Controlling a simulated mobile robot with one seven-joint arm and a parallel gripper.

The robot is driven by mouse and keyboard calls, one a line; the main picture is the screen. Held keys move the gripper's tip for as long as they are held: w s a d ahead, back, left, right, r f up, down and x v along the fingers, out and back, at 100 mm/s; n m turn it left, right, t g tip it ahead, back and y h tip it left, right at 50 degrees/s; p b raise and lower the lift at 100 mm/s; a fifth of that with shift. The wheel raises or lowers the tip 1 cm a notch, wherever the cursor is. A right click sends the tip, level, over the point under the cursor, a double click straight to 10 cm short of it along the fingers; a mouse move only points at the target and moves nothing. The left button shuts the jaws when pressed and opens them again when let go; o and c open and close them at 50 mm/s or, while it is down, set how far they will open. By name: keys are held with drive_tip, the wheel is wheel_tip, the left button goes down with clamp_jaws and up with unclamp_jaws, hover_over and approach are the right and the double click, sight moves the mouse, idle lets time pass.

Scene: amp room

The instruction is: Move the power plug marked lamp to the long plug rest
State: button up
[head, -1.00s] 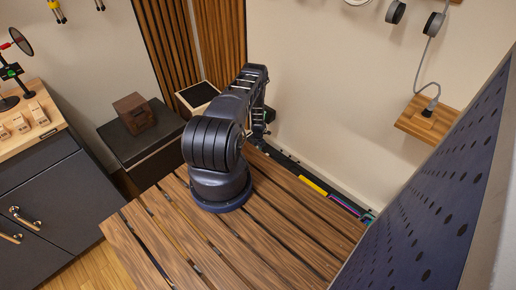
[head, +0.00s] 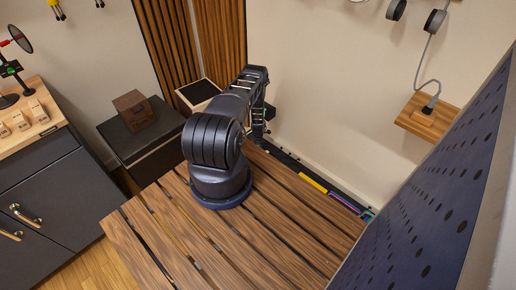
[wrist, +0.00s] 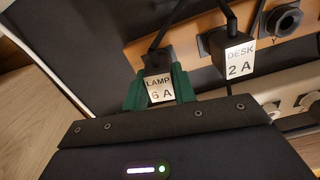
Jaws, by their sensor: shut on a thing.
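The plug labelled LAMP 6 A (wrist: 160,88) is a dark plug with a white label and a black cord, in the upper middle of the wrist view. My gripper (wrist: 159,92) has its green fingers closed on either side of it. Its lower end is hidden, so I cannot tell whether it is seated in anything. In the head view my gripper (head: 262,133) is small and low beside the wall, behind the slatted wooden top; the plug cannot be made out there. I cannot tell which thing is the long plug rest.
A plug labelled DESK 2 A (wrist: 237,55) stands just right of the held plug. A wooden strip (wrist: 205,22) with a round fitting marked Y (wrist: 283,22) runs behind. A pale strip with round fittings (wrist: 300,85) lies at right. A blue perforated panel (head: 430,220) stands at far right.

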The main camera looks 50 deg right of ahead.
drive_tip(key=o, duration=1.1)
drive_tip(key=shift+c, duration=0.2)
wheel_tip(320, 180, up, 11)
drive_tip(key=shift+f, duration=0.1)
idle(0.4)
